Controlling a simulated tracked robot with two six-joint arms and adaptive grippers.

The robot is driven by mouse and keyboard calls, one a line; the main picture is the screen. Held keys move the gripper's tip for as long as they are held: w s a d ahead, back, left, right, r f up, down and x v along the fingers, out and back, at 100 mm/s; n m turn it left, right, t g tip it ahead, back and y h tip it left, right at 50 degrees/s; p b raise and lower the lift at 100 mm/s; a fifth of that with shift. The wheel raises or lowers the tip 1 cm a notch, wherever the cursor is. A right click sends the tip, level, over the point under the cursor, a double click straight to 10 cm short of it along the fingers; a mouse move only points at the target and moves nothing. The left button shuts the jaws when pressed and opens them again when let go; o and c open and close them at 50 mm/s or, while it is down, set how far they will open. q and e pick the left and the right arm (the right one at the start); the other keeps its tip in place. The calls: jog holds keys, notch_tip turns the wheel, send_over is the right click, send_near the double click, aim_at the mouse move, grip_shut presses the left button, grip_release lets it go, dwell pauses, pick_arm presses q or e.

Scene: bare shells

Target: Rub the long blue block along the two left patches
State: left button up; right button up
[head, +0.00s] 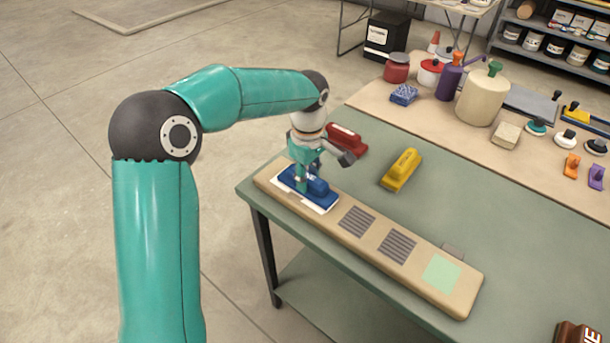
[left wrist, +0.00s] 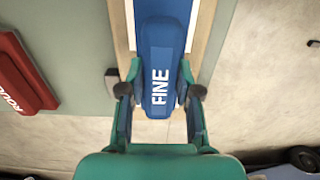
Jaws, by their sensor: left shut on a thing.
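The long blue block (head: 318,188), marked FINE in the left wrist view (left wrist: 160,50), lies on the left end of a long tan board (head: 330,222). A pale patch edge shows around the block; the rest of that patch is hidden under it. To its right on the board are a grey striped patch (head: 356,221), a second striped patch (head: 397,246) and a pale green patch (head: 441,273). My left gripper (head: 306,172) is above the block with its fingers (left wrist: 160,90) on both sides, shut on it. My right gripper is not in view.
A red block (head: 346,140) and a yellow block (head: 402,170) lie on the green table (head: 480,215) behind the board. Jars, bottles and small tools crowd the tan strip at the back (head: 480,140). A brown item (head: 578,333) sits at the lower right.

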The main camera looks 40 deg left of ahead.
pick_arm(q)
jog(key=shift+a+p, duration=0.4)
jog(key=shift+a, duration=0.9)
jog(key=shift+d+f, duration=0.1)
jog(key=shift+d, duration=0.7)
notch_tip(320, 180, up, 7)
jog(key=p, duration=0.5)
jog(key=shift+a, duration=0.1)
